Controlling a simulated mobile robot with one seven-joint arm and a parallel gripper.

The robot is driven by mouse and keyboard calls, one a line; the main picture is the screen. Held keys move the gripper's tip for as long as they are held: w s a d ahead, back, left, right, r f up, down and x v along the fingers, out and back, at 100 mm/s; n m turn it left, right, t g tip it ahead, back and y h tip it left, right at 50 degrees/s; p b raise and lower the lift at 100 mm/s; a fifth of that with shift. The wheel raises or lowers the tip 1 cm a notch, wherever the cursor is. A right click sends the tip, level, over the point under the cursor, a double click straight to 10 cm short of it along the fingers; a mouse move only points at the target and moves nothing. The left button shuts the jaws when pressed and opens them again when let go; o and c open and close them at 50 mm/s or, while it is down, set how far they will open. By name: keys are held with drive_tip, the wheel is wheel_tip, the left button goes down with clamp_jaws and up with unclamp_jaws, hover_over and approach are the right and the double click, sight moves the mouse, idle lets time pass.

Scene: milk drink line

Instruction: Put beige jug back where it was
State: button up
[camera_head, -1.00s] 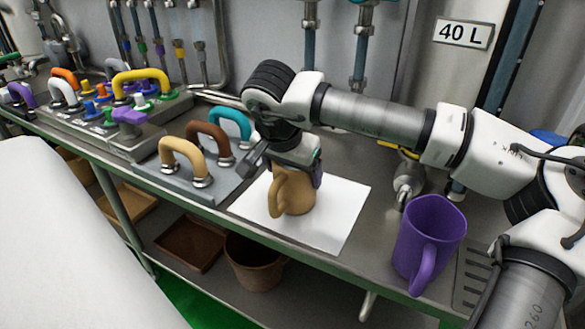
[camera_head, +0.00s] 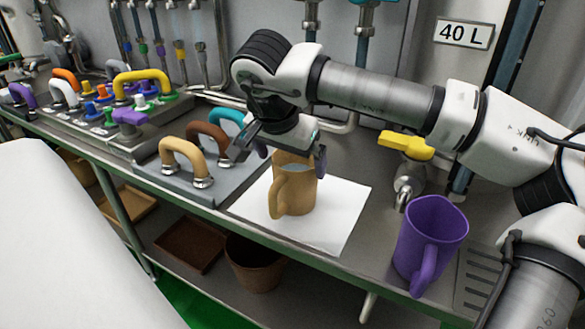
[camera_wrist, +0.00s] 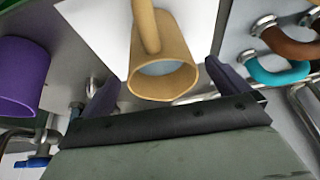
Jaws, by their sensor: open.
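The beige jug (camera_head: 297,192) stands upright on the white sheet (camera_head: 340,205) on the metal counter, its handle toward the front left. In the wrist view the jug (camera_wrist: 165,72) shows its open rim just beyond the fingers, with something pale inside. My gripper (camera_head: 293,160) is above the jug's rim, its fingers spread to either side. In the wrist view my gripper (camera_wrist: 162,85) is open and nothing is held between its fingers.
A purple jug (camera_head: 428,240) stands at the right by the counter's front edge, near a yellow-handled tap (camera_head: 406,145). Beige, brown and teal handles (camera_head: 183,158) are left of the sheet. A brown pot (camera_head: 252,262) is on the shelf below.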

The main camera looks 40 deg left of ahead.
drive_tip(key=v, duration=0.7)
drive_tip(key=shift+s+r, duration=0.1)
drive_tip(key=shift+r, duration=0.3)
